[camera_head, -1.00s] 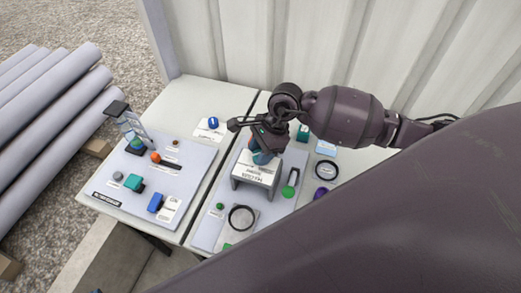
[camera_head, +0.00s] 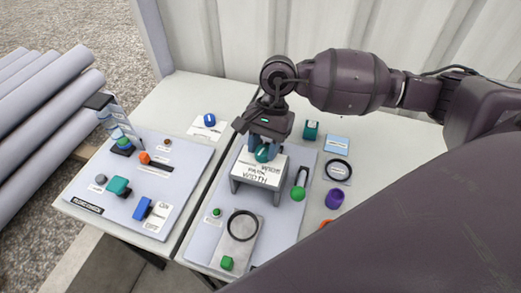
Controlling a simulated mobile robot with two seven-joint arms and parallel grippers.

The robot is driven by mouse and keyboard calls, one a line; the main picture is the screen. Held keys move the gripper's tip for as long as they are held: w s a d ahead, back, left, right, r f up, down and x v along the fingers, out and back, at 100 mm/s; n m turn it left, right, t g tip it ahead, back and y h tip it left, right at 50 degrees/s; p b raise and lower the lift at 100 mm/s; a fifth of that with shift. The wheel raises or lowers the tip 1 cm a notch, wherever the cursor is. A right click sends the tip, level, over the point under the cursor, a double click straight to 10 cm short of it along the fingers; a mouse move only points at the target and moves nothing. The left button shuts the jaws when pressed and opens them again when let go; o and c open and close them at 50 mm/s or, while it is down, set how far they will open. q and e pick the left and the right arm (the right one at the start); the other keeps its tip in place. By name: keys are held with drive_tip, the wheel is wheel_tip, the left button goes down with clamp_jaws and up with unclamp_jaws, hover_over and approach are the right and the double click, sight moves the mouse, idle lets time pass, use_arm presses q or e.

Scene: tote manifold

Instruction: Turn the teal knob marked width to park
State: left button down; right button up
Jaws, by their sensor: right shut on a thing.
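The teal knob (camera_head: 264,153) stands on a raised grey block with a white label plate (camera_head: 259,170) that reads width, upside down in this view. My right gripper (camera_head: 266,148) comes down from above and is shut on the teal knob. Its fingers and wrist hide part of the knob, so its pointer direction is hard to read. My left gripper does not show.
Around the block on the panel are a green-ended slider (camera_head: 298,192), a black ring (camera_head: 243,225) and a green button (camera_head: 227,263). A purple knob (camera_head: 334,199) stands to the right. A second panel (camera_head: 178,195) with several controls lies left.

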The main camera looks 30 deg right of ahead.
drive_tip(key=shift+f+n+b, duration=0.25)
drive_tip(key=shift+n+b, duration=0.3)
drive_tip(key=shift+n, duration=0.15)
drive_tip(key=shift+g, duration=0.3)
drive_tip(key=shift+r+n+h+b, duration=0.15)
drive_tip(key=shift+n+h+b, duration=0.15)
drive_tip(key=shift+n+b, duration=0.2)
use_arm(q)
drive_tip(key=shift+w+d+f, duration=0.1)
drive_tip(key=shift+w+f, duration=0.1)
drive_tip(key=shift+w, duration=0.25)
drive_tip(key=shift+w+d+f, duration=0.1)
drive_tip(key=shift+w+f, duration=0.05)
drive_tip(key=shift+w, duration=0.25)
use_arm(e)
drive_tip(key=shift+r, duration=0.15)
drive_tip(key=o, duration=0.9)
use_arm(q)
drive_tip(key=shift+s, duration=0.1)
